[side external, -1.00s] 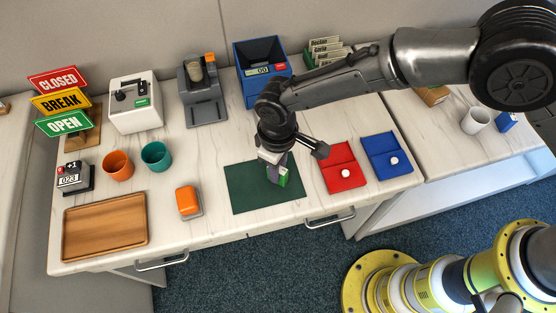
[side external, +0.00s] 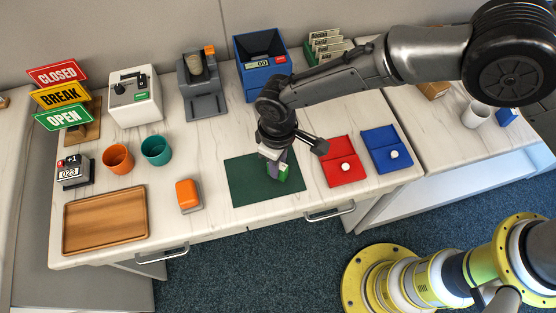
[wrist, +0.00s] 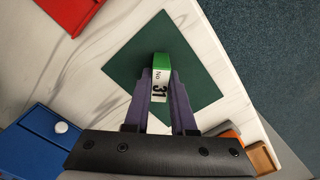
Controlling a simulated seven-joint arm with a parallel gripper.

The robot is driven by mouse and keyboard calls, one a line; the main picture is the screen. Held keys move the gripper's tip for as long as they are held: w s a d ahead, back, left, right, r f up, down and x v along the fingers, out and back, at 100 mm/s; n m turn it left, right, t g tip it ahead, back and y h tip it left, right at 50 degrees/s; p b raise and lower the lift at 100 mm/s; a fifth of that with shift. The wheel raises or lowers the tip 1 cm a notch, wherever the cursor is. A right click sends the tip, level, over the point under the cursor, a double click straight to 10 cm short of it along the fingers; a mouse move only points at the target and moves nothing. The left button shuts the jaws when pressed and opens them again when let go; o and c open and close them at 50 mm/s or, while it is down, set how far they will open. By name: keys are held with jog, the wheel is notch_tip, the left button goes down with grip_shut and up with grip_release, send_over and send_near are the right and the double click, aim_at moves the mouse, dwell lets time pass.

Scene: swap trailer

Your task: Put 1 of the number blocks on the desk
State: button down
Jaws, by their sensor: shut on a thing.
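My gripper (side external: 277,172) is shut on a number block (wrist: 160,82), seen from above in the wrist view. The block has a green end and a white face with "No 31" on it. In the side view the block's green part (side external: 284,174) shows below the fingers, over the dark green mat (side external: 245,187). The mat also shows in the wrist view (wrist: 130,70). I cannot tell whether the block touches the mat. The white desk (side external: 220,220) bears the mat. No other number block can be made out clearly.
Right of the mat lie a red folder (side external: 343,174) and a blue folder (side external: 383,138), each with a white knob. Left of it are an orange-topped block (side external: 188,195), a wooden tray (side external: 105,220), two cups (side external: 156,150) and a counter (side external: 73,172). A blue machine (side external: 262,60) stands behind.

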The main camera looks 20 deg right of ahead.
jog(key=shift+f, duration=0.1)
jog(key=c, duration=0.7)
grip_release()
jog(key=shift+o, duration=0.2)
notch_tip(320, 180, up, 14)
